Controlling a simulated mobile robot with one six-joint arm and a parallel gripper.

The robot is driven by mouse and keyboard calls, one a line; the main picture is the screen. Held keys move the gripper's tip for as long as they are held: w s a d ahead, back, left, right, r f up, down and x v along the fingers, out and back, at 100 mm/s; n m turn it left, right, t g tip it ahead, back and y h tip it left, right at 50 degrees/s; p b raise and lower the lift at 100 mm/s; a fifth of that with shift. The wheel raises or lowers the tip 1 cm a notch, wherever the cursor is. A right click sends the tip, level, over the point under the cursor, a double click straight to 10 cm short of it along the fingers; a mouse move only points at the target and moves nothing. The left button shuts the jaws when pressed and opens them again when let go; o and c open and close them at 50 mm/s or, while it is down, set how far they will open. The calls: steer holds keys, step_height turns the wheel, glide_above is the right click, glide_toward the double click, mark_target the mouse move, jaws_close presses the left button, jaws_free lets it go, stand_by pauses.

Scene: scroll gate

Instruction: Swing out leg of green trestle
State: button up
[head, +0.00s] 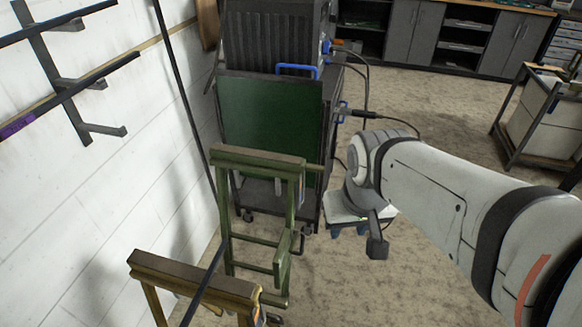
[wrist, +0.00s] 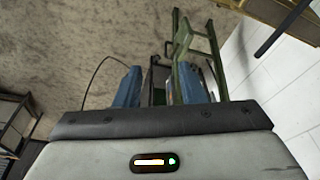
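The green trestle (head: 222,222) stands in the middle of the head view, with a brownish-green top beam (head: 258,163), upright legs and low crossbars. A short green piece (head: 283,256) sits at its lower right; I cannot tell how far its leg is swung out. The green trestle (wrist: 194,35) also shows beyond the fingers in the wrist view. My gripper (head: 348,231) is right of the trestle, apart from it in the head view and partly hidden by my wrist. In the wrist view, its blue fingers (wrist: 160,75) are spread, with nothing visibly held.
A yellow-brown trestle (head: 195,281) stands in front at lower left. Behind the green trestle is a dark cart (head: 318,150) with a green panel (head: 268,118) and cables. A white wall with racks (head: 85,85) bounds the left. Carpeted floor is free at right.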

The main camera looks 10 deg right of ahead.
steer(key=shift+a, duration=0.15)
steer(key=n+t+y+b, duration=0.2)
steer(key=t+b, duration=0.9)
steer(key=b, duration=1.3)
glide_above(303, 243)
steer(key=s+d, duration=0.2)
steer(key=s, duration=0.1)
step_height(303, 243, down, 49)
steer(key=s+f+m+t+y+b, duration=0.1)
steer(key=s+f+t+b, duration=0.15)
steer(key=f, duration=0.45)
steer(key=s+f+t+y+b, duration=0.1)
steer(key=f+t+b, duration=0.15)
steer(key=f, duration=0.45)
steer(key=shift+g, duration=0.5)
steer(key=b+x, duration=0.2)
steer(key=x, duration=0.5)
steer(key=shift+w+a+r, duration=0.2)
steer(key=shift+w+a, duration=0.05)
steer(key=shift+w, duration=0.05)
